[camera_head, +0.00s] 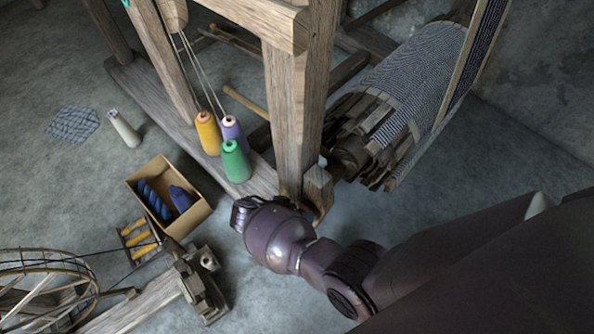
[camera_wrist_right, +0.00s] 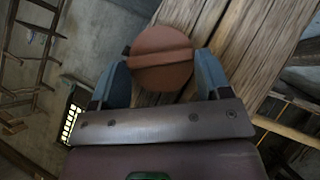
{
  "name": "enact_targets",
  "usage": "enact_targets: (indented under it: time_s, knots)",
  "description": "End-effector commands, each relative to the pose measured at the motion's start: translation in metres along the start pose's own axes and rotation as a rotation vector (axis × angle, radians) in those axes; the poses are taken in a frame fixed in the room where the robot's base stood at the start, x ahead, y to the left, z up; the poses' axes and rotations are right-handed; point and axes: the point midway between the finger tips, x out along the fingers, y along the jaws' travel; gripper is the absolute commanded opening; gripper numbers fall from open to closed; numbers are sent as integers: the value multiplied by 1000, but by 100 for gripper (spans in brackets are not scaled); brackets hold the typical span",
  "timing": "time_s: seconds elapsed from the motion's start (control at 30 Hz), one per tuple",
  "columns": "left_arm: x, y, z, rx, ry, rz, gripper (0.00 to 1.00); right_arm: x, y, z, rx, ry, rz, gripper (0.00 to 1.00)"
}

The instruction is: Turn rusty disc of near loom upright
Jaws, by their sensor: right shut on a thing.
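The rusty disc (camera_wrist_right: 162,52) shows in the right wrist view as a round reddish-brown plate with a raised bar across its face. It sits against the weathered wooden post of the loom. The bar runs nearly level in that picture, from one finger side to the other. My right gripper (camera_wrist_right: 162,75) is shut on the disc, one blue-grey finger on each side of it. In the head view my right arm (camera_head: 280,240) reaches to the foot of the near loom post (camera_head: 295,110); the disc and fingertips are hidden there. My left gripper is not in view.
Yellow, lilac and green thread cones (camera_head: 236,162) stand by the loom's base beam. A box of blue yarn (camera_head: 190,222) and a spinning wheel (camera_head: 45,285) are at lower left. A cloth roll (camera_head: 410,75) is right of the post.

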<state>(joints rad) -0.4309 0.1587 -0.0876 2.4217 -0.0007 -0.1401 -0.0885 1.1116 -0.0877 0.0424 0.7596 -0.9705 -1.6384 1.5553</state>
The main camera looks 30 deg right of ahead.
Motion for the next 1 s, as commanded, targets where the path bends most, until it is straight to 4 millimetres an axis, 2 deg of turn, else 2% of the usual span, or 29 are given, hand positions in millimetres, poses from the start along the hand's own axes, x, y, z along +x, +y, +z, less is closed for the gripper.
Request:
enact_targets:
  time_s: [0.53,0.57,0.7,1.0]
  knots:
    - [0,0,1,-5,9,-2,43,3,0,0,-22,1,24,47]
    - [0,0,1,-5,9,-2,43,3,0,0,-22,1,24,74]
    - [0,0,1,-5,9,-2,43,2,0,0,-22,1,23,95]
    - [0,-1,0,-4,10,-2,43,0,0,0,-21,1,21,96]
